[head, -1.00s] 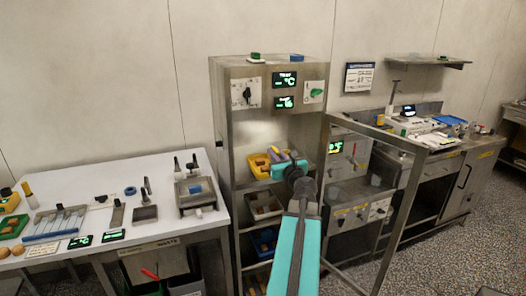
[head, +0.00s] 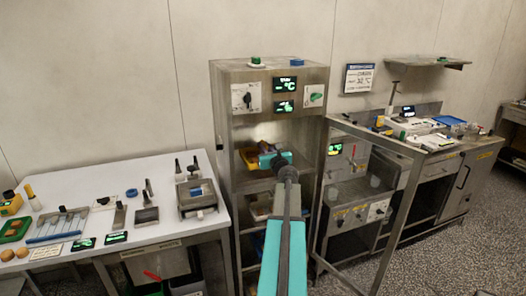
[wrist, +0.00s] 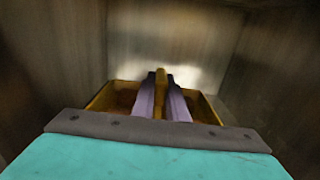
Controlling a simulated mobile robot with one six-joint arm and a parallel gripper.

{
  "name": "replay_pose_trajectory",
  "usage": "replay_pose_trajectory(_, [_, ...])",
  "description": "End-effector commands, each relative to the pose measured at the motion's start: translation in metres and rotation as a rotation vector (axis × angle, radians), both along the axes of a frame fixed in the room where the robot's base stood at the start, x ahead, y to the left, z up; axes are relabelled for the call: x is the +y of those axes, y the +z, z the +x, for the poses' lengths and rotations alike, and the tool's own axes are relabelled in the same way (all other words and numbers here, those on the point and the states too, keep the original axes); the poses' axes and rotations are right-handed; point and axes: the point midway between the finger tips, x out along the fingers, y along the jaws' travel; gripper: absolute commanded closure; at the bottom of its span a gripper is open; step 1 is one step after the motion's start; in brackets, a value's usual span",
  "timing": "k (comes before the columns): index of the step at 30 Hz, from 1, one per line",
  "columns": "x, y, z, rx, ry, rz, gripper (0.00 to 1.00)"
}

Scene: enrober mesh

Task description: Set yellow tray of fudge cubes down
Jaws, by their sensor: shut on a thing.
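The yellow tray (wrist: 98,100) fills the middle of the wrist view, with brown contents that are blurred and mostly hidden by the fingers. My gripper (wrist: 161,92) is shut on an upright yellow part in the tray's middle, one pale finger on each side. In the head view the yellow tray (head: 249,158) shows only partly, inside the upper bay of the tall metal cabinet (head: 226,140), behind my teal wrist. I cannot tell whether the tray touches the shelf below it.
The cabinet's metal walls (wrist: 50,50) stand close on both sides of the tray. Lower shelves hold other trays, partly covered by my arm. A white worktable (head: 90,190) is at left, and a metal frame and bench (head: 440,155) are at right.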

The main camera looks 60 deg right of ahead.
Motion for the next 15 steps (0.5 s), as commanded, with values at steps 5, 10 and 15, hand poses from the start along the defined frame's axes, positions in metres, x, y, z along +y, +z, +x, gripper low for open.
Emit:
replay_pose_trajectory(5, [-0.0064, 0.0005, 0.0096, -0.001, 0.001, 0.000, 1.00])
replay_pose_trajectory(10, [-0.0062, 0.0000, 0.0101, -0.002, 0.002, 0.000, 1.00])
replay_pose_trajectory(15, [-0.0060, 0.0001, 0.0104, -0.002, 0.002, 0.000, 1.00])
